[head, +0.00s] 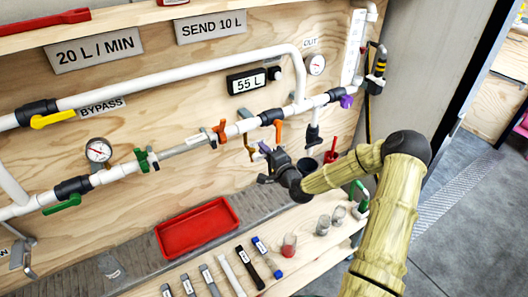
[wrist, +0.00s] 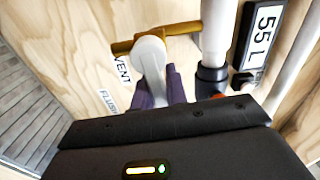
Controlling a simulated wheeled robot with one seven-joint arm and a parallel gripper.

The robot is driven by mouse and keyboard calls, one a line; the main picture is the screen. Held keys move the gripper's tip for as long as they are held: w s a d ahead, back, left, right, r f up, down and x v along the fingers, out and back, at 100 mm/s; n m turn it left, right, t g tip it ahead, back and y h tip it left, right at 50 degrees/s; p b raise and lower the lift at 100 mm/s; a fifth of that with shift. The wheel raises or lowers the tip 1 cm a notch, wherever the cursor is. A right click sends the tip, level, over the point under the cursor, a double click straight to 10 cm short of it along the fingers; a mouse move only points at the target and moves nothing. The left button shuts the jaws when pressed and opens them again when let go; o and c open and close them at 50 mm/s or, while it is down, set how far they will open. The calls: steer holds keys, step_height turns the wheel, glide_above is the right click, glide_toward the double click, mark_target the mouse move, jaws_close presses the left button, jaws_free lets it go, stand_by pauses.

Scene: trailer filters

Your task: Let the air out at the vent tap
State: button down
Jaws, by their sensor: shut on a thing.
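The vent tap is a brass fitting (wrist: 185,32) with a pale grey lever (wrist: 150,48), beside the VENT label (wrist: 122,70) in the wrist view. In the head view the brass tap (head: 249,152) hangs below the white pipe, partly hidden behind my gripper. My gripper (wrist: 160,88) has purple fingers on either side of the lever and is shut on it. The gripper (head: 263,149) also shows in the head view, reaching in from the right. The lever's lower end is hidden by the fingers and gripper body.
The display (head: 246,82) reads 55 L. A red tray (head: 198,228), several tools and small cups (head: 289,246) lie below.

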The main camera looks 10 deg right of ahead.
steer(key=shift+f+m, duration=0.25)
steer(key=shift+m, duration=0.25)
steer(key=c, duration=1.4)
jaws_free()
steer(key=shift+s+d, duration=0.1)
steer(key=b+v, duration=0.3)
steer(key=v, duration=1.4)
steer(key=shift+s, duration=0.2)
